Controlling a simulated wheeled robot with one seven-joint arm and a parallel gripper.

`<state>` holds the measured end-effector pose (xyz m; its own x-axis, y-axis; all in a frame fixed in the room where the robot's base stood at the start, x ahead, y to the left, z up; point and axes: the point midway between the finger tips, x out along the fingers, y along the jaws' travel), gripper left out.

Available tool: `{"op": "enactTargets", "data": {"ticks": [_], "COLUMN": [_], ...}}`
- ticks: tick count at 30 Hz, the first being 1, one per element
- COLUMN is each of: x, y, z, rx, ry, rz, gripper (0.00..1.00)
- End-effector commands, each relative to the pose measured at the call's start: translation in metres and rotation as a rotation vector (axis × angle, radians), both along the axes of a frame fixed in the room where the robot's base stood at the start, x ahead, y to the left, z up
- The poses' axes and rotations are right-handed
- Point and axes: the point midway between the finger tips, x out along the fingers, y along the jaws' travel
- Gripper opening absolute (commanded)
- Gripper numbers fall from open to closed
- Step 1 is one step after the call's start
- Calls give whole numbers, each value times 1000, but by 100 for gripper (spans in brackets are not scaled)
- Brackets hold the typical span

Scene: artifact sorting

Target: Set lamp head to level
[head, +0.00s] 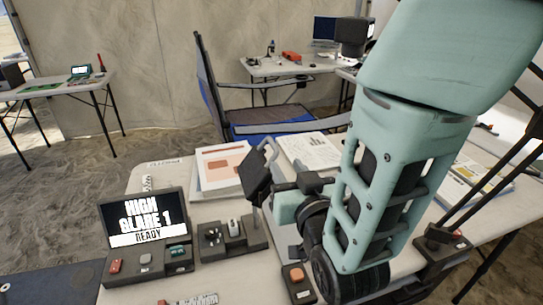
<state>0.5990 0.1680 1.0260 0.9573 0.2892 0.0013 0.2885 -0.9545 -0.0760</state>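A dark, flat, tilted panel (258,174), which looks like the lamp head, stands near the middle of the table. A pale bracket curves beside its right edge, and a thin post seems to run down from it toward a dark base (236,238). My gripper (288,200) is just right of the panel, at the lower end of my teal arm. Its fingers are small and partly hidden, so I cannot tell whether they are open or touch the panel. A small screen (140,218) at the left reads "HIGH GLARE 1 READY".
Small control boxes with buttons (145,258) line the table's front left. An orange-buttoned box (298,281) stands below my gripper. Papers (222,169) and an open book (309,150) lie behind. Black rods rise from a base (440,241) at the right. A blue chair (265,115) stands beyond.

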Motion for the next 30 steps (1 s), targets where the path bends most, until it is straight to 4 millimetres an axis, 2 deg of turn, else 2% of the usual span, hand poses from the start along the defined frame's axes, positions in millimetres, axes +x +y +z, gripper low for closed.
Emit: {"op": "enactTargets", "data": {"ticks": [1, 6, 15, 21, 29, 30], "x": [13, 48, 95, 107, 108, 108], "y": [3, 13, 28, 32, 32, 32], "z": [3, 3, 2, 1, 1, 1], "rx": [-1, -2, -1, -2, -1, -1], "ry": [-1, 0, 0, -1, 0, 0], "rz": [-4, -4, -3, -1, -1, -1], "gripper": [33, 33, 33, 33, 33, 27]}}
